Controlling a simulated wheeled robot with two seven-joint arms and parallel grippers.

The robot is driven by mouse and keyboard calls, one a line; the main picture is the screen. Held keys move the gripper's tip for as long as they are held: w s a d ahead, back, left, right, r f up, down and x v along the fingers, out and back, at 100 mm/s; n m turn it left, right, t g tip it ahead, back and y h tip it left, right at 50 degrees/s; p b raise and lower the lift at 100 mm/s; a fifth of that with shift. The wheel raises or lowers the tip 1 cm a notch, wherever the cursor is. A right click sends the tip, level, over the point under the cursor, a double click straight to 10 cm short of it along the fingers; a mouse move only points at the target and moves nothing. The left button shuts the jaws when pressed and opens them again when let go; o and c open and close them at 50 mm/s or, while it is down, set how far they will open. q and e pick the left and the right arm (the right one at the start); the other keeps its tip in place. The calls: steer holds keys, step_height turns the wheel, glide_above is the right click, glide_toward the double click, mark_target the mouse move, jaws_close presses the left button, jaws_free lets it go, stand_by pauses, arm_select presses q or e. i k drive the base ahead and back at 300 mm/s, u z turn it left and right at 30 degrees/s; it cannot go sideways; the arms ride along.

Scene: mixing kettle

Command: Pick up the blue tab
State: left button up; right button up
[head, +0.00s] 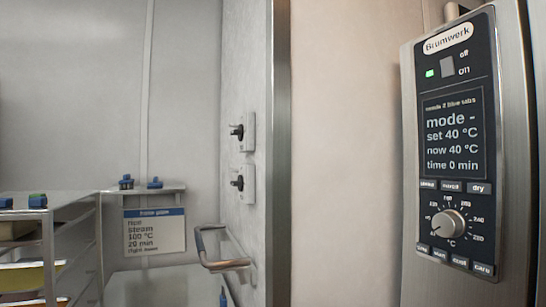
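Small blue tabs (126,182) sit on the narrow ledge above the sign at the left of the head view, with another blue tab (155,183) just to their right. Neither of my grippers is in view.
A control panel (455,150) at the right reads "mode -", set 40 °C, now 40 °C, time 0 min, with a green light. A printed sign (154,232) hangs below the ledge. A bent metal handle (225,264) and two wall switches (240,132) are near the wall edge.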

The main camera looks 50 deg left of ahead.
mark_target(35, 202)
steer(key=u, duration=3.25)
